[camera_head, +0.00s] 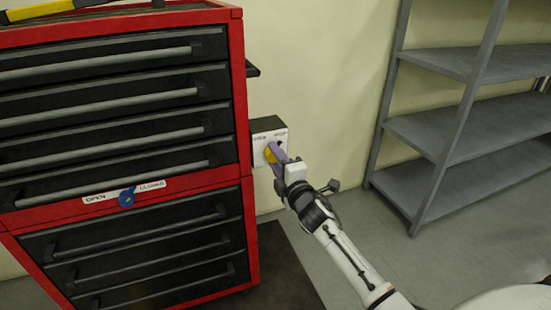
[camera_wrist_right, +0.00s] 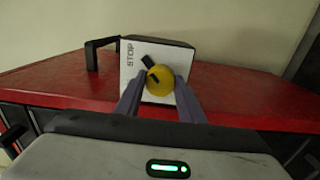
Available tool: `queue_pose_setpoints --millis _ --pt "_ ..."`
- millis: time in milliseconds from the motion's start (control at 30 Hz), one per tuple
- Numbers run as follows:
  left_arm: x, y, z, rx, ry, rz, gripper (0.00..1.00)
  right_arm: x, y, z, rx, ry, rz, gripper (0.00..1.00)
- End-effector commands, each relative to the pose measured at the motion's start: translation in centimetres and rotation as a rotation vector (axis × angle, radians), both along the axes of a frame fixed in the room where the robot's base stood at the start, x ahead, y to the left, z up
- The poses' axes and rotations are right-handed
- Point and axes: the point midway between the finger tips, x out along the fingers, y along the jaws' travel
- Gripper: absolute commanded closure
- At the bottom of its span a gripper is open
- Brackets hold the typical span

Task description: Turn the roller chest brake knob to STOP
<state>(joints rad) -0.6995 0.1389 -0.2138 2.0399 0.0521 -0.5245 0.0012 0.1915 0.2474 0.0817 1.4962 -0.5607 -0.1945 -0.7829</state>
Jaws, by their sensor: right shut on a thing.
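The yellow brake knob (camera_head: 270,154) sits on the white plate (camera_head: 282,136) of a dark box at the right side of the red roller chest (camera_head: 238,90). In the right wrist view the knob (camera_wrist_right: 160,84) has a short black mark on its face, and another black piece shows at its upper left. The word STOP is on the plate (camera_wrist_right: 131,75), left of the knob and turned sideways. My right gripper (camera_head: 276,152) is shut on the knob, with one purple-grey finger on each side. It partly hides the knob and plate in the head view. My left gripper is not in view.
A blue knob (camera_head: 127,198) sits on a labelled strip on the chest front, between black drawers with long bar handles. A grey metal shelf (camera_head: 455,115) stands at the right against the pale wall. Floor shows between chest and shelf. A yellow-handled tool (camera_head: 40,11) lies on top.

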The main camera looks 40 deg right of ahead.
Motion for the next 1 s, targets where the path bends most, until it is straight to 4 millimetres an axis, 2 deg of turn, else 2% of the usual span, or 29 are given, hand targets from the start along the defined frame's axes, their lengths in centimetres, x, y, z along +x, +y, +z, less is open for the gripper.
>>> queue_pose_setpoints --millis 367,400,500,833,1000 --pt "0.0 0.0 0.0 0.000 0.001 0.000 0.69 0.0 0.0 -0.1 0.011 -0.001 0.000 0.87" --pt "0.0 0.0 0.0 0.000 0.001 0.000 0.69 0.0 0.0 -0.1 0.011 -0.001 0.000 0.61" --pt "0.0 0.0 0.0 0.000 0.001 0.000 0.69 0.0 0.0 -0.1 0.010 -0.001 0.000 0.46" --pt "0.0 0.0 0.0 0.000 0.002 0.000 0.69 -0.3 0.1 -0.1 0.007 -0.001 0.000 0.46" --pt "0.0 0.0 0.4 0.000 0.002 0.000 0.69 -2.3 0.6 -0.1 0.007 0.000 0.001 0.46"
